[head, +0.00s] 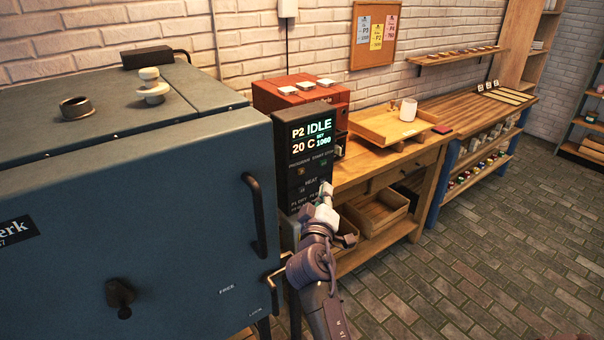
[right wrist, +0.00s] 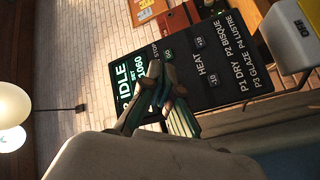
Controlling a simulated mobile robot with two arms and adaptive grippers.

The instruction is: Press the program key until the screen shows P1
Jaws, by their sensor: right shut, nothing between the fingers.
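The dark control panel (head: 290,180) of the kiln has a lit screen (head: 311,134) reading P2 IDLE, 20 C, SET 1060. Below the screen is the PROGRAM key (head: 301,170), with the START and STOP labels to its right. My right gripper (head: 325,190) is shut and empty, low in front of the panel's right edge. In the right wrist view its fingers (right wrist: 170,85) cover part of the panel (right wrist: 215,65), hiding the program key there. I cannot tell whether they touch the panel. My left gripper is not in view.
The blue-grey kiln (head: 130,200) with its black door handle (head: 256,215) fills the left. A red box (head: 300,92) stands behind the panel. A wooden table (head: 375,160) with a tray and a white cup (head: 408,109) is to the right. The brick floor at right is clear.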

